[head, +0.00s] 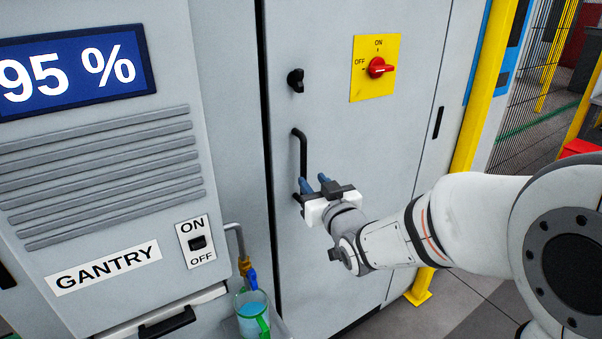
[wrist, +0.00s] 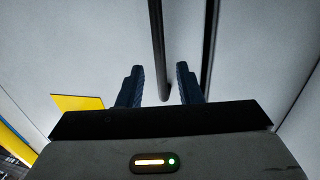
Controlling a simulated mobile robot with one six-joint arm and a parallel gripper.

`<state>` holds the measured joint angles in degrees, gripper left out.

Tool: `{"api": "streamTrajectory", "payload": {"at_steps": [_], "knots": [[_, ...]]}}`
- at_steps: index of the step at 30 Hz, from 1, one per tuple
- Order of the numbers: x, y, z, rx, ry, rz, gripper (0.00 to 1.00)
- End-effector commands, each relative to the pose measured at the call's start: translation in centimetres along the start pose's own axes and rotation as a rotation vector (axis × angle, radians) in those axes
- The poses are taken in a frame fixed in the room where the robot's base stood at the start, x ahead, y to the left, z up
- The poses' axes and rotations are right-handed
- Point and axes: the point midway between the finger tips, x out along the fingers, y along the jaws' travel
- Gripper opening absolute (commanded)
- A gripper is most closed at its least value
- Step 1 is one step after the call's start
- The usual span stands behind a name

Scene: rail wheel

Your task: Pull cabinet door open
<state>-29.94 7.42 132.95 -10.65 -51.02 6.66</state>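The grey cabinet door (head: 345,160) stands shut in the middle of the head view, with a dark seam along its left edge. Its black bar handle (head: 302,155) is upright near that edge. My gripper (head: 315,184) is at the handle's lower part. In the wrist view its two blue fingers (wrist: 160,82) are apart, with the black handle (wrist: 158,45) between them. There are gaps between the handle and both fingers. The handle's lower end is partly hidden by the fingers in the head view.
A black knob (head: 296,80) sits above the handle, and a yellow plate with a red switch (head: 377,67) is to its right. A gantry panel (head: 105,180) stands left. A green-handled jug (head: 252,316) is below it. A yellow post (head: 478,100) stands right.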

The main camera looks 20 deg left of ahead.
Motion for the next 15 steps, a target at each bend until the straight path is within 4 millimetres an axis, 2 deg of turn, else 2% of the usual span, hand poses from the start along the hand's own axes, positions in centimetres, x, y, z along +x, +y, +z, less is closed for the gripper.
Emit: {"api": "streamTrajectory", "payload": {"at_steps": [9, 15], "knots": [[4.8, 0.0, -0.1, 0.001, -0.003, 0.000, 0.32], [6.7, 0.0, -0.1, 0.001, -0.003, 0.000, 0.32]]}}
